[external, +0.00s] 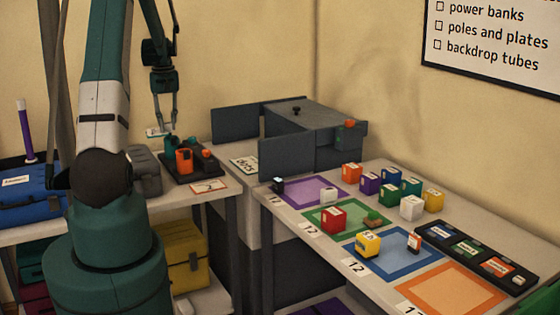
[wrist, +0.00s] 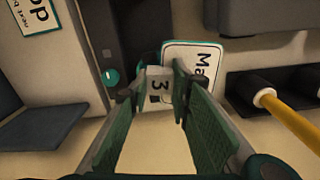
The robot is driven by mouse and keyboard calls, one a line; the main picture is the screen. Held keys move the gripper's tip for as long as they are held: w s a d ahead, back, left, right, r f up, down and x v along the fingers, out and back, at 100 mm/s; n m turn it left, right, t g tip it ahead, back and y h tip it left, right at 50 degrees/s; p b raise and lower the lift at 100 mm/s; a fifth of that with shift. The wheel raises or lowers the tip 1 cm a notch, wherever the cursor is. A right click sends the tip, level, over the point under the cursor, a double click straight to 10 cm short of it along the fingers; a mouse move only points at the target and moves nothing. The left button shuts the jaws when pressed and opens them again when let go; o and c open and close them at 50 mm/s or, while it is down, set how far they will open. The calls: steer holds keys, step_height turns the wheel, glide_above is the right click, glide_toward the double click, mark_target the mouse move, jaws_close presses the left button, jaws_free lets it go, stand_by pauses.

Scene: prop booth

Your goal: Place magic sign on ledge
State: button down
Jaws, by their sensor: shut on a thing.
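The magic sign is a small white card with a teal edge, and its visible letters read "Ma" in the wrist view (wrist: 205,62). A grey block marked 3 (wrist: 158,84) sits at its lower left, between my fingertips. My gripper (wrist: 160,78) is shut on the sign's block end, with green pads on both sides. In the external view, my gripper (external: 165,122) hangs above the left table, with the small sign (external: 155,132) at its tips, above a black tray (external: 190,172). I cannot tell for sure which surface is the ledge.
Orange and dark items (external: 185,160) stand on the black tray. A grey box (external: 145,170) is beside it. A dark grey cabinet (external: 315,120) with raised panels stands to the right. The right table holds colored mats and several cubes. A yellow rod (wrist: 285,115) juts in the wrist view.

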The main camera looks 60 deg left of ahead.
steer(key=w+d+r+m+p, duration=0.1)
steer(key=w+d+r+m, duration=0.1)
steer(key=w+d, duration=0.8)
steer(key=w+d+r+m, duration=0.25)
steer(key=w+d, duration=0.45)
steer(key=w, duration=0.7)
steer(key=w+d+r+m+p, duration=0.1)
steer(key=w+d+m, duration=0.1)
steer(key=w+d, duration=0.8)
steer(key=w+d+r+m+p, duration=0.1)
steer(key=w+d+m, duration=0.2)
steer(key=w+d, duration=0.75)
steer(key=d+f+m+b, duration=0.1)
steer(key=d+f, duration=0.3)
steer(key=d, duration=0.9)
steer(key=d+f+m+b, duration=0.1)
steer(key=d+f+m, duration=0.2)
steer(key=d, duration=0.9)
steer(key=d+f+m+b, duration=0.2)
steer(key=d+f, duration=0.3)
steer(key=d, duration=0.8)
steer(key=shift+s+d+m, duration=0.35)
steer(key=shift+s, duration=0.1)
steer(key=shift+f, duration=0.1)
